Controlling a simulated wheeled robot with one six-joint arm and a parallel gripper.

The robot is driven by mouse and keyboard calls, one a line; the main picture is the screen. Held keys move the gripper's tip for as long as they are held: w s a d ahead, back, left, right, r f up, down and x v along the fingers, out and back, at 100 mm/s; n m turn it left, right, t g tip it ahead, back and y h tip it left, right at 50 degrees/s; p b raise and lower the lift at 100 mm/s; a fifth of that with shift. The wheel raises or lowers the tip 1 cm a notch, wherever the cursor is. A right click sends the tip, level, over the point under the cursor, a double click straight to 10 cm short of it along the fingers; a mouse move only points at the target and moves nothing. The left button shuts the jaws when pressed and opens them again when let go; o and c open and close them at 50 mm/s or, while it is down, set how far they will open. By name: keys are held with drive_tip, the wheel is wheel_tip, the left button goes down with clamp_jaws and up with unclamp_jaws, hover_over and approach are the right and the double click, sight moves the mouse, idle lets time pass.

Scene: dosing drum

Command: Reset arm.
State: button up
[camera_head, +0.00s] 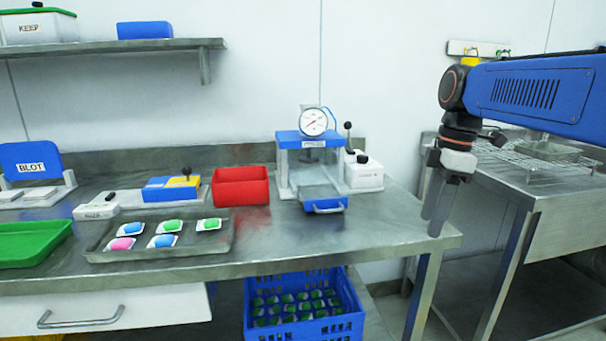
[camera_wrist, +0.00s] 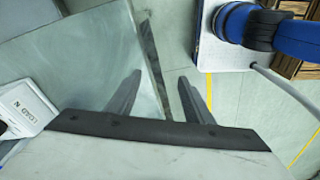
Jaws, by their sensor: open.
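My gripper (camera_head: 436,212) hangs pointing down from my blue arm at the right in the head view. It is past the right end of the steel bench (camera_head: 395,232). In the wrist view its two fingers (camera_wrist: 158,92) are spread apart with nothing between them. Below them the wrist view shows the bench edge and the floor. My gripper touches nothing that I can see.
On the bench stand a press with a dial gauge (camera_head: 314,122), a red bin (camera_head: 240,187), a tray of coloured pods (camera_head: 215,243) and a green tray (camera_head: 30,258). A blue crate (camera_head: 303,333) is below. A second steel table (camera_head: 545,200) stands right, behind my arm.

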drive_tip(key=s+d+f+m+t+h, duration=0.1)
drive_tip(key=s+f+m+t, duration=0.3)
drive_tip(key=s+f+m, duration=1.1)
drive_tip(key=s+d+f, duration=0.1)
drive_tip(key=s+f, duration=0.2)
drive_tip(key=shift+f+m+t, duration=0.2)
drive_tip(key=shift+m+t, duration=0.2)
drive_tip(key=shift+s, duration=0.1)
drive_tip(key=shift+c, duration=0.2)
